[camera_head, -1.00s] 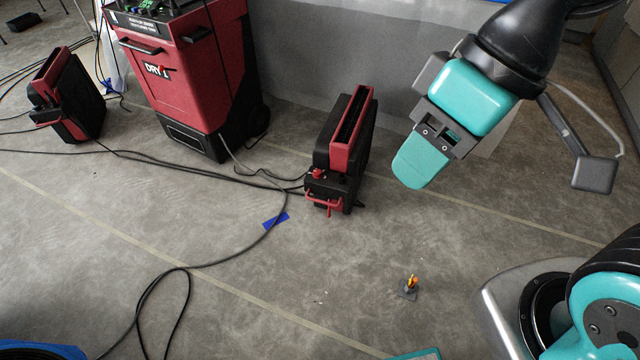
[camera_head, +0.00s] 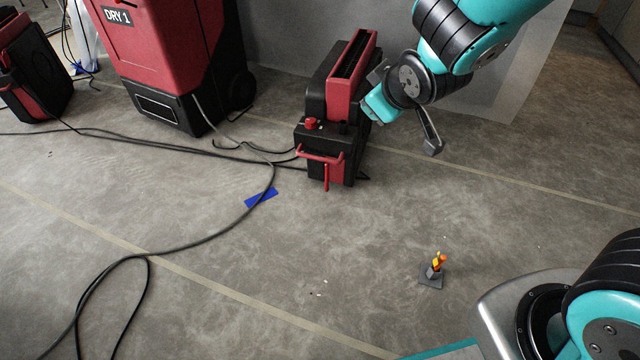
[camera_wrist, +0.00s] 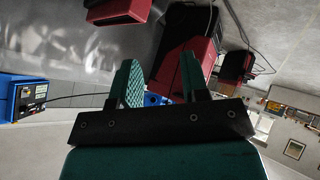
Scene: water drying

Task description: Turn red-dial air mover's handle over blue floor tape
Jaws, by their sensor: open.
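The red-dial air mover (camera_head: 349,80) stands upright on the floor in the middle of the head view, red and black with a slotted top. Its red dial (camera_head: 311,124) sits on the near black face, above the red handle (camera_head: 320,157). The handle points toward the camera. The blue floor tape (camera_head: 262,197) lies to the left of the handle and apart from it, with a cable across it. My gripper (camera_head: 374,109) is just right of the air mover's body, partly hidden by my wrist. In the wrist view its two teal fingers (camera_wrist: 160,80) are apart with nothing held.
A large red dehumidifier (camera_head: 170,50) stands left of the air mover, and another red-black machine (camera_head: 32,75) at far left. Black cables (camera_head: 130,258) loop over the left floor. A small orange-yellow object on a grey base (camera_head: 434,272) is at right. The front middle floor is clear.

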